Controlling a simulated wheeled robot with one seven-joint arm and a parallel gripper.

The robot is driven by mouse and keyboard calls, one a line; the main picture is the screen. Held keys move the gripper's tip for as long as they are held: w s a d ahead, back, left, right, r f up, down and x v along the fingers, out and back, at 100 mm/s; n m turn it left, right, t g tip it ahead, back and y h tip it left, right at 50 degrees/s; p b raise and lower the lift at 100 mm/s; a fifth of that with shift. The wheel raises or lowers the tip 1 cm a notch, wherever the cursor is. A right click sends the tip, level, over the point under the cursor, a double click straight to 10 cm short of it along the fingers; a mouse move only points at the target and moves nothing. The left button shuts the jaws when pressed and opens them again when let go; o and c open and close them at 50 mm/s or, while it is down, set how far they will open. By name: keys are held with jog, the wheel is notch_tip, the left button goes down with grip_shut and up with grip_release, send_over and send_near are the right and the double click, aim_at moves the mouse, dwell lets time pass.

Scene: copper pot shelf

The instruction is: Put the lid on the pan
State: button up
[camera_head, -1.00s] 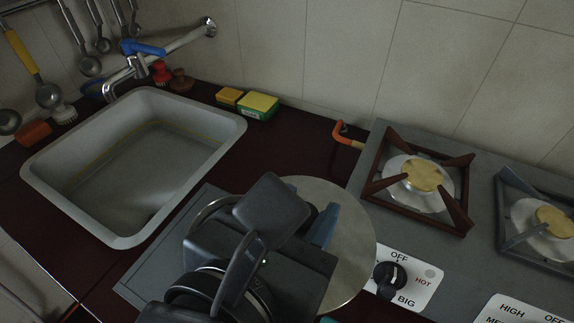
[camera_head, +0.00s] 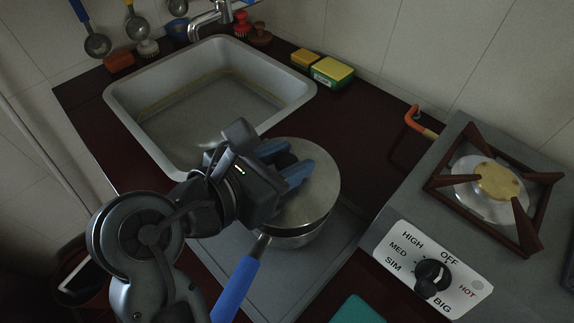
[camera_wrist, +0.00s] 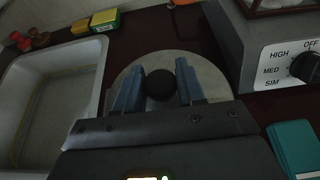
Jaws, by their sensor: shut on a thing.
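The round metal lid (camera_head: 322,195) has a black knob, clearest in the wrist view (camera_wrist: 161,84). My gripper (camera_head: 295,170) is shut on this knob, with one blue finger on each side of it. The silver pan (camera_head: 296,237) is directly under the lid, and its side shows below the lid's near edge. The pan's blue handle (camera_head: 236,290) points toward the bottom of the head view. The lid looks roughly level and covers the pan's opening. I cannot tell whether it touches the rim all round. In the wrist view the lid (camera_wrist: 212,85) hides the pan.
The pan stands on a grey board (camera_head: 325,262) on the dark counter. The sink (camera_head: 290,92) is behind and left. The stove with its knob panel (camera_head: 425,268) is at right. Sponges (camera_head: 332,72) lie by the wall. A teal object (camera_head: 357,310) is at the bottom.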

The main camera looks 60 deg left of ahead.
jog(key=shift+f, duration=1.05)
jog(key=shift+f, duration=0.3)
jog(key=shift+f+p, duration=0.3)
jog(key=shift+p, duration=0.05)
jog(key=o, duration=1.1)
jog(key=shift+r, duration=0.1)
